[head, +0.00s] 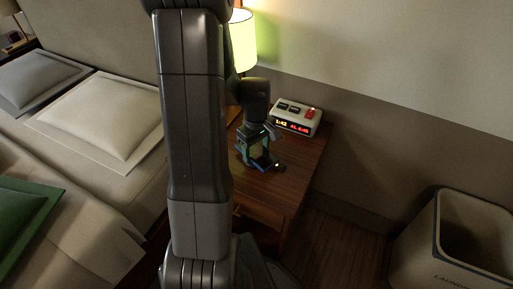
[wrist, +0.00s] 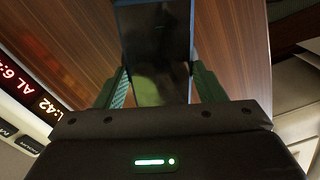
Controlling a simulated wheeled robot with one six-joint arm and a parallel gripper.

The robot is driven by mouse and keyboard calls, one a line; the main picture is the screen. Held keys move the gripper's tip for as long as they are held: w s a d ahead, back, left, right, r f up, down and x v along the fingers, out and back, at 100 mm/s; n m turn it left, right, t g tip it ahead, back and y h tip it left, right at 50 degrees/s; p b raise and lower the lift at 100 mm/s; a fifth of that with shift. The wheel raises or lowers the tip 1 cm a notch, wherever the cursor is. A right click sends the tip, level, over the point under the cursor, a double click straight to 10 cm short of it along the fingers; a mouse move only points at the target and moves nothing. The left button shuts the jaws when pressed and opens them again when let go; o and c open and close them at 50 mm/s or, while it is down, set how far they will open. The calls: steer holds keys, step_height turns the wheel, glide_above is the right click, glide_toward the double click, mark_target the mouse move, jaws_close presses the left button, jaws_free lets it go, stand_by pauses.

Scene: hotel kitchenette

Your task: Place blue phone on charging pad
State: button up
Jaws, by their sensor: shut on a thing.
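The blue phone (wrist: 156,45) has a dark, glossy face and blue edges. In the wrist view it sits between the two green fingers of my gripper (wrist: 158,88), which is shut on it. In the head view my gripper (head: 256,157) points down over the wooden nightstand (head: 296,178), with the phone (head: 265,163) small and dark at its fingertips. I cannot tell whether the phone touches the nightstand top. I cannot make out the charging pad clearly in either view; my gripper and the phone may hide it.
A clock (head: 296,117) with red and amber digits stands at the back of the nightstand; it also shows at the wrist view's left (wrist: 30,95). A lit lamp (head: 243,42) stands behind my arm. The bed (head: 100,185) is left, a laundry bin (head: 455,245) right.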

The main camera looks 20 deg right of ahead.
mark_target(256, 151)
steer(key=o, duration=1.1)
steer(key=shift+f, duration=0.1)
step_height(256, 151, up, 12)
steer(key=p, duration=0.3)
